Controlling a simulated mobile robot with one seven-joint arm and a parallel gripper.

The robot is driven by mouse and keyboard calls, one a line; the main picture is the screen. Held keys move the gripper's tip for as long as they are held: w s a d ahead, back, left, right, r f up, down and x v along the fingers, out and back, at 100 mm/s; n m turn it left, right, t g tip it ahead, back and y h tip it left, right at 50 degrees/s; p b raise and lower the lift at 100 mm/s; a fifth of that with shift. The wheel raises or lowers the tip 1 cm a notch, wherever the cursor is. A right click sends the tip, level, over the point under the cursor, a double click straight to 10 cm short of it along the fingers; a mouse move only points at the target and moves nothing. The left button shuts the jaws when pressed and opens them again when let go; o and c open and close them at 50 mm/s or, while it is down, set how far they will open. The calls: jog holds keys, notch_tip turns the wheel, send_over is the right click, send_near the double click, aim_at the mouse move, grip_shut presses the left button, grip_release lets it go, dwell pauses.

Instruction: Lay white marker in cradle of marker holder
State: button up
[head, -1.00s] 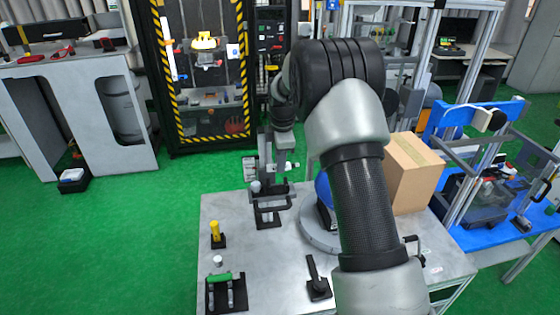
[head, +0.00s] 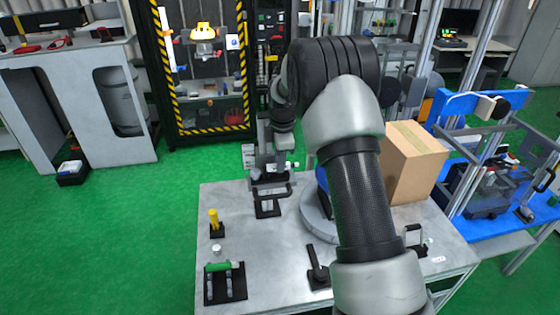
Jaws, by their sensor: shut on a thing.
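My gripper (head: 268,182) is at the far edge of the grey table, pointing down and small in the head view. It is shut on what looks like the white marker (head: 290,165), of which a short pale piece shows to the right of the fingers. The rest of the marker is hidden by the gripper. A black stand with grey uprights (head: 268,208) is just below and in front of the gripper; I cannot tell whether they touch. Nearer, a black-based holder (head: 225,290) with two grey arms has a green cylinder (head: 218,266) lying across its far part.
A yellow-topped peg (head: 213,219) on a black base and a small white-topped piece (head: 216,250) stand at the table's left. A black lever block (head: 318,268) is at the front middle. A cardboard box (head: 412,160) stands right of my arm. The left table corner is bare.

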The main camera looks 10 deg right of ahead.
jog(key=shift+f, duration=0.1)
dwell(0.3)
jog(key=o, duration=1)
jog(key=shift+c, duration=0.2)
jog(key=shift+r+p, duration=1.85)
jog(key=shift+r, duration=1.65)
